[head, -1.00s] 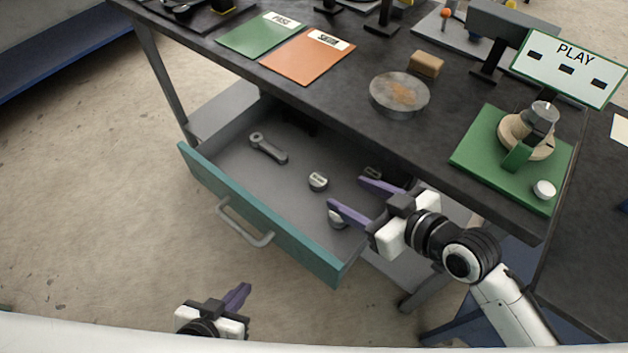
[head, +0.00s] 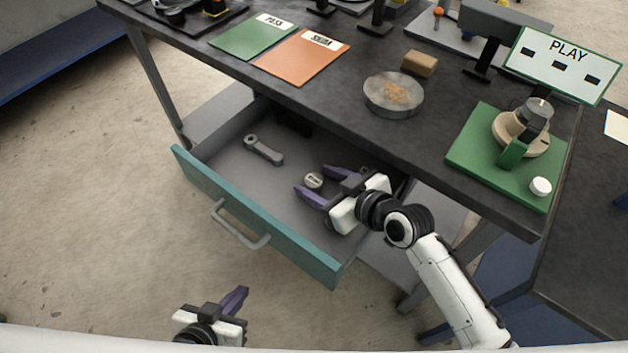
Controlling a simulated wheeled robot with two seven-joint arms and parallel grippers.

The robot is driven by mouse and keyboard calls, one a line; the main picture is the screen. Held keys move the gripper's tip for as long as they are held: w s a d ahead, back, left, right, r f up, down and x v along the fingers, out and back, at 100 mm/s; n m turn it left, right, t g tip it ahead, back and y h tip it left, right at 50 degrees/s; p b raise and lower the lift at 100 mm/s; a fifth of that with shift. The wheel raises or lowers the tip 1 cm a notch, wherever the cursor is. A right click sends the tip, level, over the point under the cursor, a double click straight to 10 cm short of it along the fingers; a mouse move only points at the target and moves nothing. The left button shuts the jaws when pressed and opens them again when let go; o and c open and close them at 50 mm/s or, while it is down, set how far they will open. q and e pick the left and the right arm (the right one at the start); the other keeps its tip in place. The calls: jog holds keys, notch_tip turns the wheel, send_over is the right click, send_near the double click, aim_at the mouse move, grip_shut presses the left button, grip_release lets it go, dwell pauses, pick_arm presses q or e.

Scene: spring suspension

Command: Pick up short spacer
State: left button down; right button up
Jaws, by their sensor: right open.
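A small round spacer (head: 313,181) with a pale labelled top lies in the open drawer (head: 232,180); its label is too small to read. My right gripper (head: 311,181) is open, with its purple fingers on either side of this spacer near their tips. I cannot tell whether they touch it or are still above it. My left gripper (head: 236,301) is low at the front, away from the drawer, and I cannot tell its jaw opening.
A grey link-shaped part (head: 264,150) lies in the drawer left of the spacer. The teal drawer front (head: 255,222) stands up as a wall. On the bench above are a round metal dish (head: 394,108), a tan block (head: 420,63) and a green fixture board (head: 470,150).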

jog(key=shift+c, duration=0.4)
jog(key=c, duration=1.1)
jog(key=shift+r, duration=0.15)
